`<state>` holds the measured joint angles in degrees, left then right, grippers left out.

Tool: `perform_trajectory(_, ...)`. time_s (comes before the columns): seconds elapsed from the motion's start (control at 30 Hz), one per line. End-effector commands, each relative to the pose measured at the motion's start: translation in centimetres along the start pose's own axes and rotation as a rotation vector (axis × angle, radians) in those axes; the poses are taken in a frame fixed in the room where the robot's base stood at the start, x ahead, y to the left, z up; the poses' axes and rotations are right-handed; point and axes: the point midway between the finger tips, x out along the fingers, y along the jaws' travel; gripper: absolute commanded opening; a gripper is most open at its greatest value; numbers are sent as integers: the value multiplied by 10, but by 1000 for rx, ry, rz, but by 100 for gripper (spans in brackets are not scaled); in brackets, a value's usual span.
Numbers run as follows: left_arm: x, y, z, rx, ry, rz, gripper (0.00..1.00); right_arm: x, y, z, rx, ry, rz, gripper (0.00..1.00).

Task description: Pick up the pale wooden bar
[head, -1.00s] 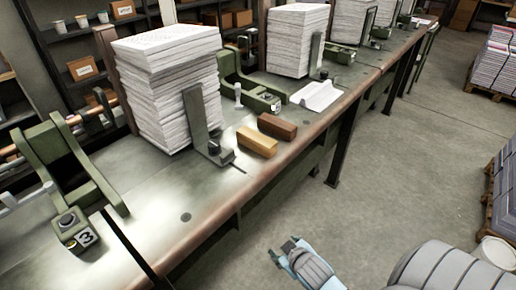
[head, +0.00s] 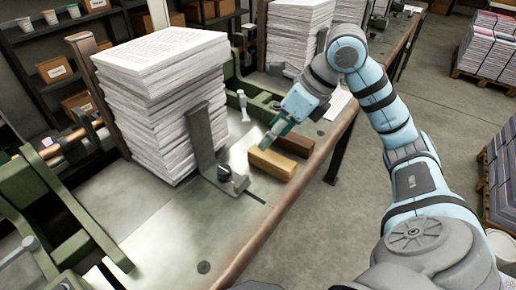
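The pale wooden bar (head: 271,165) lies on the green metal bench (head: 232,205) near its front edge, to the right of the upright metal bracket. The dark brown wooden bar (head: 297,145) lies just behind it. My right gripper (head: 267,146) points down and left at the far end of the pale bar, close to it. Its fingers are small in the view, and I cannot tell whether they are apart or touch the bar. My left gripper is not in view.
A tall paper stack (head: 160,100) stands behind the metal bracket (head: 207,145) to the left of the bars. A green press frame (head: 60,200) is at the far left. A small white-grey peg (head: 243,105) stands behind the bars. The bench front is clear.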

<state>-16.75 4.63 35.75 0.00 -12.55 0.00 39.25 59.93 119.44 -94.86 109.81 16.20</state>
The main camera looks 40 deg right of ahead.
Motion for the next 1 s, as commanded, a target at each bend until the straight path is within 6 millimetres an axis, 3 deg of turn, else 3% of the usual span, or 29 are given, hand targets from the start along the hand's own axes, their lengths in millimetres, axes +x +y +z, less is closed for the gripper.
perform_trajectory(0.07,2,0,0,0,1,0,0,-14,-24,-14,37,57,-105,57)
perform_trajectory(0.17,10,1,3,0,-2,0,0,-3,-36,-25,56,83,-144,57)
perform_trajectory(0.4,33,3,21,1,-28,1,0,58,-45,-34,63,84,-142,57)
perform_trajectory(0.57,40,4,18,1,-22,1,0,78,-47,-34,62,83,-142,57)
perform_trajectory(0.7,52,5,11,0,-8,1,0,106,-51,-36,60,84,-138,57)
perform_trajectory(0.83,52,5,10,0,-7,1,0,120,-53,-36,58,85,-140,57)
perform_trajectory(1.0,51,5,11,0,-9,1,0,120,-53,-36,58,84,-141,57)
